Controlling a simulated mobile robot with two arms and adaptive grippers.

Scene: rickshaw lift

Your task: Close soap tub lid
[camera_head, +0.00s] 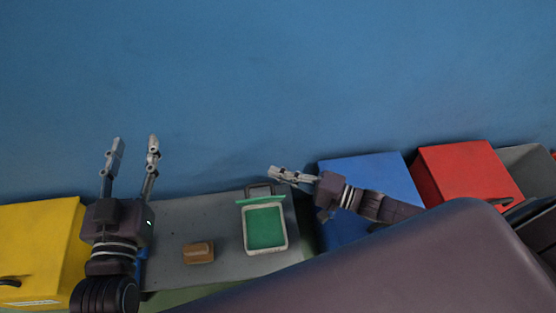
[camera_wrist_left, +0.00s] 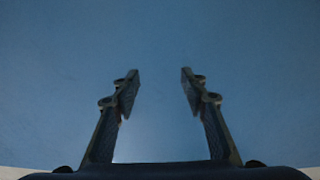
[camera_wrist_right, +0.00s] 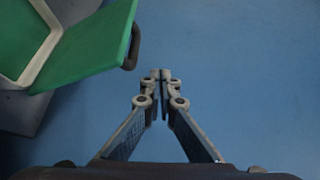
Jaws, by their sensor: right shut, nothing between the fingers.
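The soap tub (camera_head: 265,249) is a pale-rimmed box with a green inside, on a grey surface. Its green lid (camera_head: 260,201) is open and stands tilted up at the tub's back edge, with a dark handle behind it. In the right wrist view the lid (camera_wrist_right: 92,48) and part of the tub (camera_wrist_right: 45,58) show at upper left. My right gripper (camera_head: 271,174) is shut and empty, just beyond the lid; in its wrist view the fingertips (camera_wrist_right: 160,74) are apart from the lid. My left gripper (camera_head: 134,141) is open and empty, raised at the left; its wrist view shows only the wall between the fingers.
A brown block (camera_head: 198,252) lies on the grey surface (camera_head: 178,222) left of the tub. A yellow box (camera_head: 40,240) stands at the left. A blue box (camera_head: 378,172) and a red box (camera_head: 462,172) stand at the right. A blue wall (camera_head: 270,80) rises behind.

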